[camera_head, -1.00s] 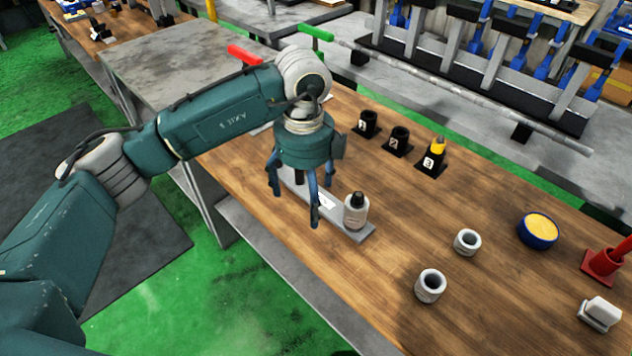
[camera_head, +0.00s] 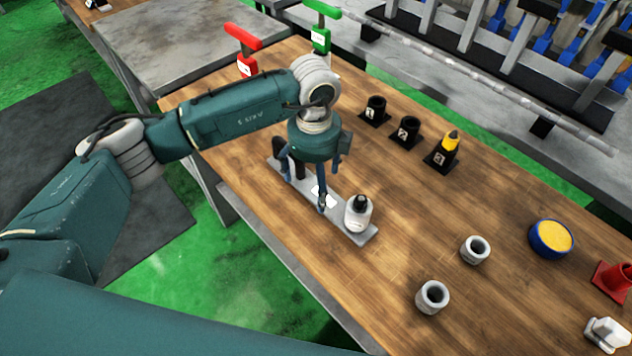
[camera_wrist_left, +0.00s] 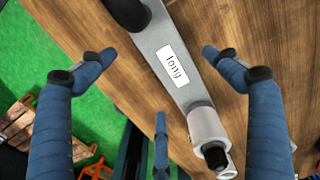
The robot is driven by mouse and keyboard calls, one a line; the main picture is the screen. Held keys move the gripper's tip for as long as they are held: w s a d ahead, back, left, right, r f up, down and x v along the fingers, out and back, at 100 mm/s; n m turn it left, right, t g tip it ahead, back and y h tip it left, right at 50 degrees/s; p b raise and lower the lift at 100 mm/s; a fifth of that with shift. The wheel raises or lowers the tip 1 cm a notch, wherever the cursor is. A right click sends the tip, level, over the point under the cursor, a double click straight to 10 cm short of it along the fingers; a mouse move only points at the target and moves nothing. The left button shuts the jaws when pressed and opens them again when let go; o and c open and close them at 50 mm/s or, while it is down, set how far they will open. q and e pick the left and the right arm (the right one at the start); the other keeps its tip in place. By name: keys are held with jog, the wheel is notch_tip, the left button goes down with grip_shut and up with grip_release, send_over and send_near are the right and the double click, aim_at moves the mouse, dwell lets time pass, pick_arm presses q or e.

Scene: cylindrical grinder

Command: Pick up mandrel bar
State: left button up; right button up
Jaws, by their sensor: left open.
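A flat grey bar (camera_head: 345,226) with a white label lies on the wooden table; the label reads "long" in the left wrist view, where the bar (camera_wrist_left: 189,82) runs diagonally. A dark upright piece (camera_head: 279,147) stands at its far end. A white cylinder with a black tip (camera_head: 358,214) stands at its near end. I cannot tell which of these parts makes up the mandrel bar. My left gripper (camera_head: 312,182) hangs over the bar, fingers pointing down. My right gripper is not in view.
Several small items share the table: black holders (camera_head: 404,131), one with a yellow piece (camera_head: 450,145), white rings (camera_head: 432,297), a blue and yellow tub (camera_head: 551,239). Red (camera_head: 243,38) and green (camera_head: 321,14) handled stands are behind.

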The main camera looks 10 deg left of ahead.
aim_at(315, 193)
pick_arm(q)
jog(key=f, duration=0.1)
jog(key=f+p, duration=0.1)
jog(key=f, duration=0.2)
jog(key=shift+w+a, duration=0.1)
jog(key=shift+w, duration=0.15)
jog(key=shift+f, duration=0.1)
jog(key=shift+c, duration=1)
jog(key=c, duration=1.7)
jog(key=shift+w, duration=0.15)
jog(key=shift+c, duration=0.5)
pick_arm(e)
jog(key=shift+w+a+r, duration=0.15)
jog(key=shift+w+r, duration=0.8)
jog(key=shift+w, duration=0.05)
pick_arm(q)
jog(key=shift+r, duration=0.25)
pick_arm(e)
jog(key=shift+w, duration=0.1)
